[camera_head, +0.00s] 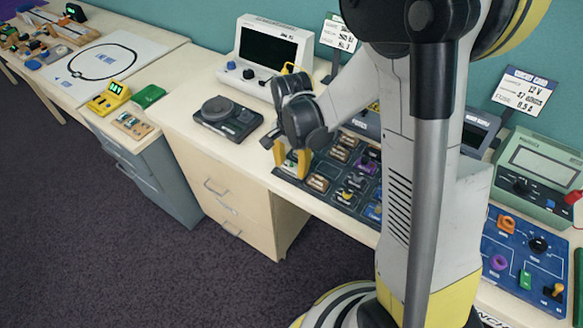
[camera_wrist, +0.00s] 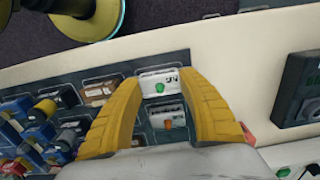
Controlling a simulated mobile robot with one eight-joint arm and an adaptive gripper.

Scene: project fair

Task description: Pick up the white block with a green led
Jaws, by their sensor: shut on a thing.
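The white block with a green led (camera_wrist: 159,84) is between the yellow fingertips of my gripper (camera_wrist: 160,82) in the wrist view. The fingers are shut on its two sides, with the green led facing the camera. In the head view my gripper (camera_head: 291,163) points down at the left end of the dark parts tray (camera_head: 318,192); the block is mostly hidden there by the fingers. I cannot tell whether the block is clear of the tray. A similar block with an orange led (camera_wrist: 168,121) sits in the tray beside it.
Several brown, purple and blue parts fill the other tray slots. A black dial device (camera_head: 228,118) stands left of my gripper. A white instrument with a dark screen (camera_head: 268,48) stands behind. The table's front edge is close to the tray.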

